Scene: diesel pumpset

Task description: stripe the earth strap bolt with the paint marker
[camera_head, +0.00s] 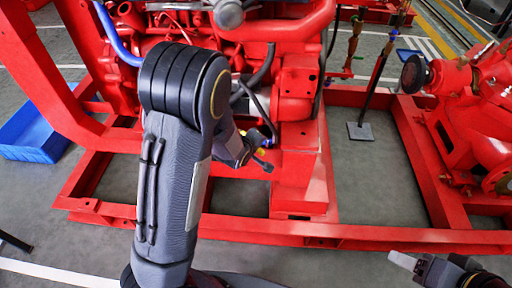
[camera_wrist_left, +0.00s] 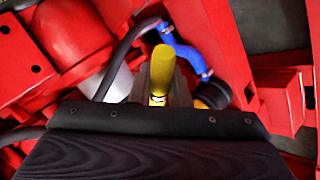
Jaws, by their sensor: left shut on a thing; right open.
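My left gripper (camera_head: 257,155) reaches over the front of the red engine frame, partly hidden behind my own arm. It is shut on the paint marker, a yellow stick (camera_wrist_left: 161,70) that points away between the fingers in the left wrist view. A bit of yellow (camera_head: 261,152) shows at these fingers in the head view. I cannot make out the earth strap bolt in either view; the gripper and marker may cover it. My right gripper (camera_head: 402,261) is open and empty at the lower right, apart from the pumpset.
A red base frame (camera_head: 350,234) surrounds the engine (camera_head: 285,85), and a red pump (camera_head: 470,100) stands at right. A black cable (camera_wrist_left: 118,55) and blue hose (camera_wrist_left: 187,53) run close to the marker. A blue tray (camera_head: 38,138) lies at left.

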